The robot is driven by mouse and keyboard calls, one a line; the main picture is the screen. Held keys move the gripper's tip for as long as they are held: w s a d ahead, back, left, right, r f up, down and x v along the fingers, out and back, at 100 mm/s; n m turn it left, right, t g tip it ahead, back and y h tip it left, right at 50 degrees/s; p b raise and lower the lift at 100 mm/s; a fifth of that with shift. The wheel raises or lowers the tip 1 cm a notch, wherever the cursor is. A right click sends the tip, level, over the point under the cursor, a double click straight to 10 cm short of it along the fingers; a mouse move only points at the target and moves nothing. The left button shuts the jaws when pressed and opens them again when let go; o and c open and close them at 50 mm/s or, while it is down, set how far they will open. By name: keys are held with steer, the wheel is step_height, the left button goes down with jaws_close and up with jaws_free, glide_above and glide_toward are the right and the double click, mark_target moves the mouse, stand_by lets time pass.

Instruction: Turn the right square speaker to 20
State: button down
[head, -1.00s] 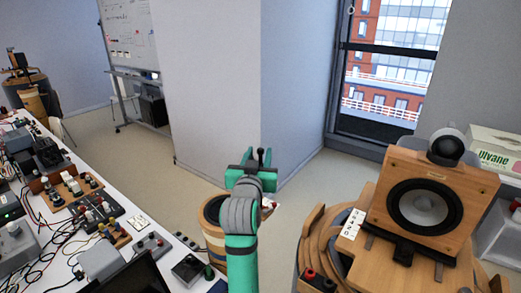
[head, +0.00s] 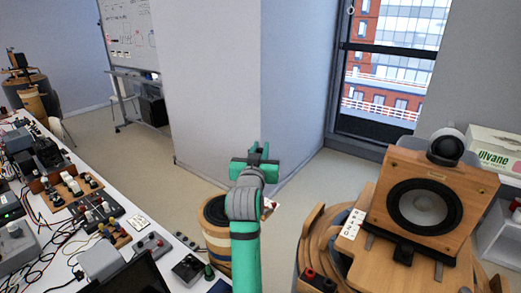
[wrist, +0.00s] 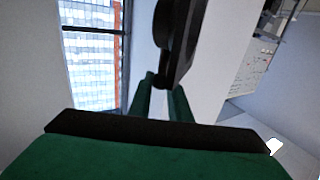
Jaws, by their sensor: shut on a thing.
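The square wooden speaker (head: 470,190) with a dark round cone stands at the right in the head view, on a round wooden stand (head: 300,255). A white card with small dark marks (head: 350,229) lies beside the speaker's left edge; I cannot read its values. My gripper (head: 259,152) is in mid-air left of the speaker and apart from it. In the wrist view its fingers (wrist: 161,84) are shut on a dark, flat-sided thing (wrist: 178,42). What that thing is I cannot tell. The speaker does not show in the wrist view.
A long table (head: 105,217) full of wired electronics runs along the left. A round wooden drum-like speaker (head: 213,225) stands on the floor below my arm. A black ball-shaped unit (head: 446,148) sits on the square speaker. A wall corner and a window (head: 385,70) are behind.

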steer(key=shift+d+n+y, duration=0.1)
steer(key=shift+n+y, duration=0.2)
steer(key=shift+y, duration=0.2)
steer(key=shift+n+y, duration=0.5)
steer(key=shift+y, duration=0.3)
steer(key=shift+n+y, duration=1.1)
steer(key=shift+y, duration=0.6)
steer(key=c, duration=1.6)
jaws_free()
steer(key=shift+s, duration=0.1)
steer(key=shift+c, duration=0.2)
